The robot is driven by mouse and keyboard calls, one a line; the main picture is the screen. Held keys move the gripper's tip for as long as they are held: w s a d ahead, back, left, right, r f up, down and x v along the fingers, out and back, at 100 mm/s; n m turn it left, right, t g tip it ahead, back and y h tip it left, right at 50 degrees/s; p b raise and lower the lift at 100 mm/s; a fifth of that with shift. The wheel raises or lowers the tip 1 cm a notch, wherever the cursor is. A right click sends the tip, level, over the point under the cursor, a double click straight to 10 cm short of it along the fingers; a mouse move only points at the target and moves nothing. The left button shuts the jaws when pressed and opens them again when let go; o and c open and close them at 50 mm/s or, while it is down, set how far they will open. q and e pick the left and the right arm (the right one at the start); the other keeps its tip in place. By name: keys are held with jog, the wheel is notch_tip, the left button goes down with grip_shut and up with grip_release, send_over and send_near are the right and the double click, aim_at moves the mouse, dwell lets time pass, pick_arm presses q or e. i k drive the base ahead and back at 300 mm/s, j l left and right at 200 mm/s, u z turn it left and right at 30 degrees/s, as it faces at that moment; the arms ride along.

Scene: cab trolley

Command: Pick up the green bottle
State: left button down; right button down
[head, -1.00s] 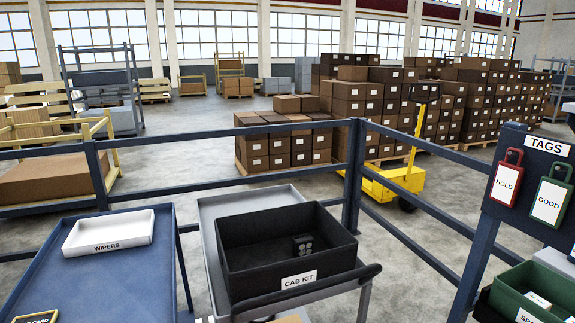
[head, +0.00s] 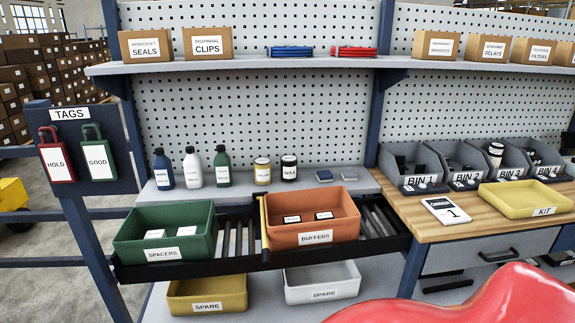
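The green bottle (head: 222,165) stands upright on the grey lower shelf in front of the pegboard. It has a dark cap and a pale label too small to read. A white bottle (head: 193,167) stands just to its left, and a blue bottle (head: 163,168) stands further left. Neither of my grippers shows in the head view.
Below and in front of the bottles, a green SPACERS bin (head: 129,239) and an orange BUFFERS bin (head: 273,235) sit on a black rack. A wax jar (head: 289,168) stands further right. A red curved surface (head: 490,302) fills the lower right.

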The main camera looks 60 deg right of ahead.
aim_at(222, 162)
jog(key=z, duration=1.35)
